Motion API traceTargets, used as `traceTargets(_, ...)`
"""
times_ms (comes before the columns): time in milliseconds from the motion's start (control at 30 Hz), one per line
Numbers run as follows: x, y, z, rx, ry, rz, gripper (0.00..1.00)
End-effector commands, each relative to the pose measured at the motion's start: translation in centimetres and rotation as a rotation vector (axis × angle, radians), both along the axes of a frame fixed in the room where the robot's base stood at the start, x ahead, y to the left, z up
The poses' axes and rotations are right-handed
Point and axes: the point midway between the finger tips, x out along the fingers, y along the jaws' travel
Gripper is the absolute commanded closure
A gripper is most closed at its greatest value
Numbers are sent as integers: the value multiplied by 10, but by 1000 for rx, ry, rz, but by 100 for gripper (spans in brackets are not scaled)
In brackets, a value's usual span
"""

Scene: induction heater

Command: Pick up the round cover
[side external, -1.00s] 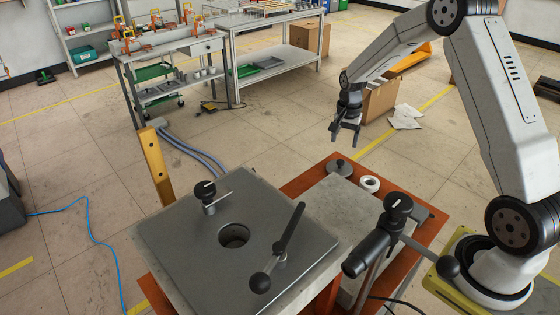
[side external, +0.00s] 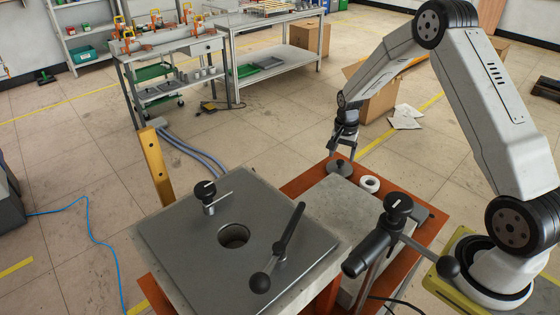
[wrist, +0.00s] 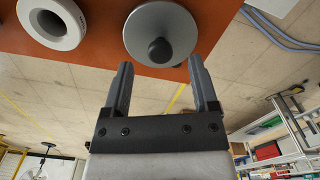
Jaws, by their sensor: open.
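The round cover (side external: 339,168) is a grey disc with a dark knob on top. It lies on the orange surface at the back of the bench. In the wrist view the round cover (wrist: 161,30) shows its disc and dark knob just beyond my fingertips. My gripper (side external: 343,155) is above the cover in the side view, pointing down. In the wrist view my gripper (wrist: 160,65) is open, with its two fingers apart and nothing between them. Whether the fingertips flank the knob is hard to tell in the side view.
A white ring (side external: 370,184) lies right of the cover on the orange bench top (side external: 300,184). A grey metal plate (side external: 180,238) with a round hole and black-knobbed levers is in front. A black handle assembly (side external: 375,245) stands at the front right.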

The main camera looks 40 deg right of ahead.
Motion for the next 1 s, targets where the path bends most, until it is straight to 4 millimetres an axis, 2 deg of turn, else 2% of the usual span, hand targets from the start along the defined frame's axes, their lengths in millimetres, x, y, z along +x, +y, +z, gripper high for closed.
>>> traceTargets(100, 0, 0, -14, 1, 0, 0, 24)
traceTargets(233, 0, 0, -22, 2, 1, 0, 24)
traceTargets(767, 0, 0, -23, 1, -2, 0, 24)
traceTargets(800, 0, 0, -23, 1, -2, 0, 30)
traceTargets(867, 0, 0, -23, 1, -2, 0, 49)
traceTargets(1000, 0, 0, -23, 1, -2, 0, 94)
